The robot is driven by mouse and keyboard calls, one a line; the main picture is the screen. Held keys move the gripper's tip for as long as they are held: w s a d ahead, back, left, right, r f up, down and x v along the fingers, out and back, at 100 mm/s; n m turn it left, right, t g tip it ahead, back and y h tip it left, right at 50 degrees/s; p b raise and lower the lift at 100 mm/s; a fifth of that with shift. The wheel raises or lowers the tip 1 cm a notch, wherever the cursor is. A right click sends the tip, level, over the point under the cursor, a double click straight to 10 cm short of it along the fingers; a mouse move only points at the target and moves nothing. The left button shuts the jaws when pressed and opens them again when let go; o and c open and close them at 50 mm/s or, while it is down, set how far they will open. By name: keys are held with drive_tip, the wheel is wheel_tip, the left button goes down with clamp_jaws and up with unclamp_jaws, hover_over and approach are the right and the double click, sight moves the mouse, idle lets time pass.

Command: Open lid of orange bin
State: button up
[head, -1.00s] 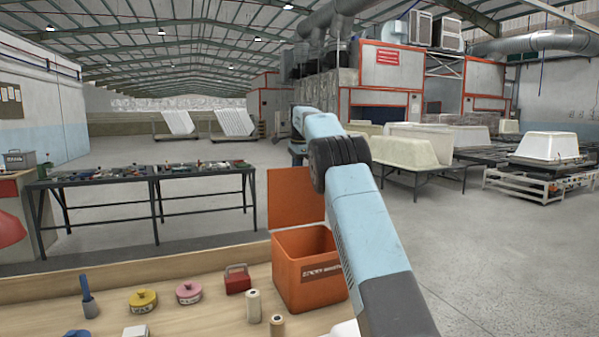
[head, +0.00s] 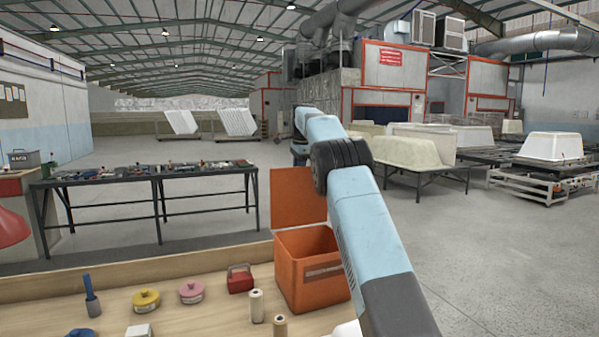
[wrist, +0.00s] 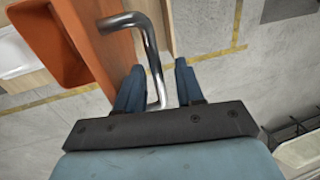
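The orange bin (head: 305,282) stands on the wooden bench, partly hidden behind my arm in the head view. Its lid (head: 297,212) is raised about upright at the back, leaving the top of the bin open. In the wrist view the orange bin (wrist: 42,50) is at upper left, with the orange lid (wrist: 103,48) beside it. A bent metal handle (wrist: 152,45) reaches down between the two blue fingers of my gripper (wrist: 159,68). The fingers are apart, with gaps seen beside the handle. The head view does not show the fingers clearly.
On the bench (head: 200,270) left of the bin stand a red box (head: 240,280), a pink tin (head: 192,292), a yellow tin (head: 146,301) and pale rolls (head: 257,306). A long tool table (head: 150,180) is behind. Open floor (head: 480,260) lies to the right.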

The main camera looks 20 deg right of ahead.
wheel_tip(320, 180, up, 7)
drive_tip(key=s, duration=0.1)
drive_tip(key=shift+s, duration=0.2)
idle(0.4)
drive_tip(key=shift+d+r, duration=0.1)
drive_tip(key=s+r+n+t, duration=0.1)
drive_tip(key=s+r+n, duration=0.2)
drive_tip(key=s+r, duration=0.7)
drive_tip(key=s+a+n, duration=0.1)
drive_tip(key=s+n, duration=0.4)
drive_tip(key=s, duration=1.2)
drive_tip(key=s+a+f+n, duration=0.1)
drive_tip(key=s+f+n, duration=0.2)
drive_tip(key=s+f, duration=0.4)
drive_tip(key=s+a+f+n+t, duration=0.1)
drive_tip(key=s+f, duration=0.6)
drive_tip(key=s, duration=0.8)
drive_tip(key=s+a+f+n+t, duration=0.1)
drive_tip(key=s+f+n, duration=0.3)
drive_tip(key=s+f, duration=0.3)
drive_tip(key=s, duration=0.5)
drive_tip(key=shift+a+f+n, duration=0.25)
drive_tip(key=shift+a+n, duration=0.05)
drive_tip(key=shift+a, duration=0.05)
